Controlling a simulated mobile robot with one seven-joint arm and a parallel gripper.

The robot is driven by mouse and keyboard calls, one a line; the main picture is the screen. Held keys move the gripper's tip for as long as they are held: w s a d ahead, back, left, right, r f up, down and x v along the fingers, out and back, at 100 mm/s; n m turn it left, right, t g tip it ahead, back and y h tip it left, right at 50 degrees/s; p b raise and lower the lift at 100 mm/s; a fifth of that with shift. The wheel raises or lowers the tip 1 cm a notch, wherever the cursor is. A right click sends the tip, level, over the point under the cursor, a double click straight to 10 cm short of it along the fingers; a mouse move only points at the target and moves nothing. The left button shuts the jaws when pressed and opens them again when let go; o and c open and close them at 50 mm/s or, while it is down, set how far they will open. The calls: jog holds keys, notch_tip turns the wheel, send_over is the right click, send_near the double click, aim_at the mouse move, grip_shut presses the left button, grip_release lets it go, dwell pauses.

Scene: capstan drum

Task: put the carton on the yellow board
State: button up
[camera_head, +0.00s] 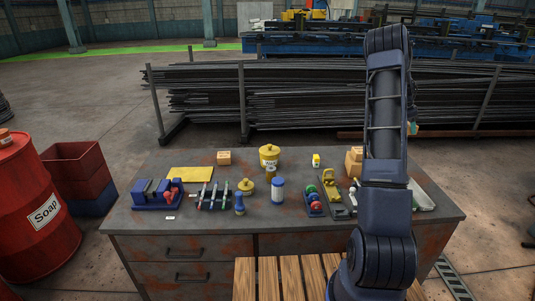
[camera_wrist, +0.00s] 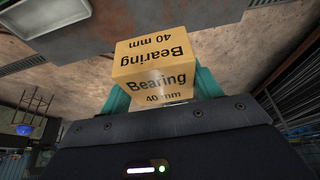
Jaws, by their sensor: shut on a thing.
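My gripper (camera_wrist: 158,88) is shut on a yellow-brown carton (camera_wrist: 152,50) printed "Bearing 40 mm", with a teal finger on each side of it. In the head view my arm hides most of the gripper; a small teal bit of it (camera_head: 413,128) shows past the arm's right edge, above the far right of the bench. The flat yellow board (camera_head: 190,174) lies on the left part of the bench, behind the blue vise, and looks bare.
The grey bench (camera_head: 300,226) also bears a small carton (camera_head: 224,157), stacked cartons (camera_head: 354,160), a yellow pot (camera_head: 269,155), a blue-and-white bottle (camera_head: 278,190), a vise (camera_head: 155,193) and several tools near the board. A red drum (camera_head: 35,205) stands left. Bar racks stand behind.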

jog(key=w+a+n+t, duration=0.15)
jog(key=w+a, duration=0.25)
jog(key=a, duration=0.5)
jog(key=w+a+n, duration=0.2)
jog(key=w+a, duration=0.3)
jog(key=a, duration=0.3)
jog(key=w+a+n, duration=0.1)
jog(key=w+a, duration=0.3)
jog(key=a, duration=0.5)
jog(key=w+a+n+t+y, duration=0.1)
jog(key=w+a+n, duration=0.1)
jog(key=a, duration=1.3)
jog(key=w+a+n+t+y, duration=0.1)
jog(key=w+a+n, duration=0.15)
jog(key=a, duration=1.15)
jog(key=n+y, duration=0.3)
jog(key=n, duration=0.6)
send_over(191, 172)
jog(key=s, duration=0.1)
jog(key=shift+t, duration=0.55)
notch_tip(191, 172, down, 19)
jog(key=shift+s+a+r, duration=0.1)
jog(key=shift+s+a, duration=0.05)
